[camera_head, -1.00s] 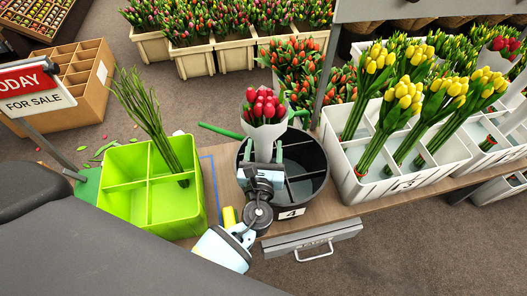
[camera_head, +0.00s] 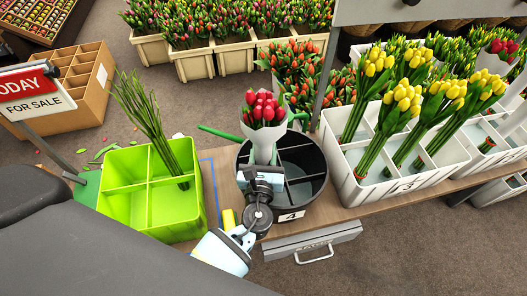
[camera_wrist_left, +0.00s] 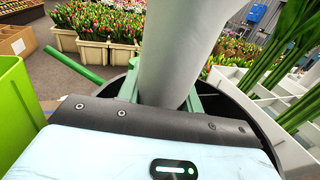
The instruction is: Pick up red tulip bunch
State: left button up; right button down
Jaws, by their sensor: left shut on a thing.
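The red tulip bunch (camera_head: 265,108) is wrapped in a white paper cone and stands upright over the black round bucket (camera_head: 307,186) marked 4. My left gripper (camera_head: 261,172) is shut on the lower part of its wrap. In the left wrist view the white wrap (camera_wrist_left: 172,60) rises between the green fingers of my left gripper (camera_wrist_left: 165,98). The blossoms are out of that view. Whether the base of the bunch touches the bucket is hidden behind my gripper. My right gripper is not in view.
A lime green divided crate (camera_head: 150,212) holding green stems (camera_head: 150,125) stands to the left. A grey drawer (camera_head: 312,243) sits below the table edge.

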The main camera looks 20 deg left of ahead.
pick_arm(q)
notch_tip(320, 180, up, 10)
jog(key=p, duration=0.9)
